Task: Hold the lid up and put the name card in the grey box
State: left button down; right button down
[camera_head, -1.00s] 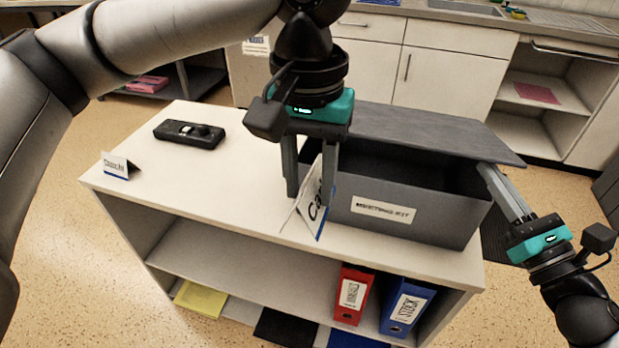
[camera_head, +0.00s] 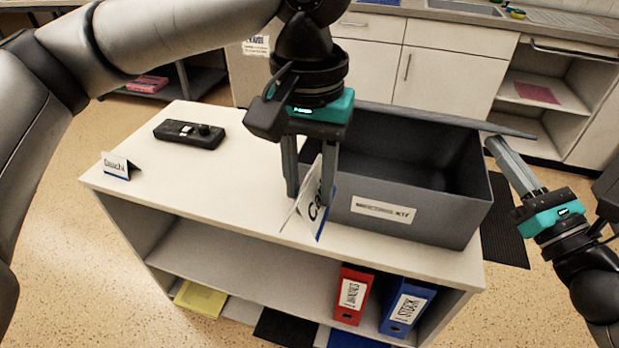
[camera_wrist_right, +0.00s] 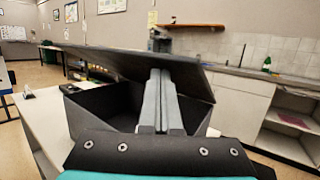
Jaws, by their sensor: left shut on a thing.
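The grey box (camera_head: 455,215), labelled as a meeting kit, stands on the right end of the white shelf top, its inside visible and empty where I can see. Its grey lid (camera_head: 508,130) is tilted up, nearly edge-on in the head view; its underside shows in the right wrist view (camera_wrist_right: 115,65). My right gripper (camera_head: 492,146) has its fingers together under the lid's edge, touching or nearly touching it. My left gripper (camera_head: 311,194) is shut on a folded white name card (camera_head: 312,215) with a blue edge, in front of the box's left part.
A second name card (camera_head: 117,166) stands at the shelf top's left end. A black device (camera_head: 189,134) lies behind it. Red (camera_head: 352,293) and blue (camera_head: 406,305) binders stand on the lower shelf. The shelf top (camera_head: 225,185) is clear between device and box.

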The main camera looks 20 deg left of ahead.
aim_at(521, 134)
jog(key=shift+w+r, duration=0.1)
jog(key=shift+r, duration=0.15)
jog(key=shift+w+r, duration=0.45)
jog(key=shift+r, duration=0.3)
jog(key=shift+w+r, duration=0.45)
jog(key=shift+r, duration=0.25)
jog(key=shift+w+r, duration=0.15)
jog(key=shift+r, duration=0.05)
jog(key=shift+w+r, duration=1.2)
jog(key=shift+w+r, duration=0.4)
jog(key=shift+w, duration=0.05)
jog(key=shift+w+r, duration=0.85)
jog(key=shift+w, duration=0.3)
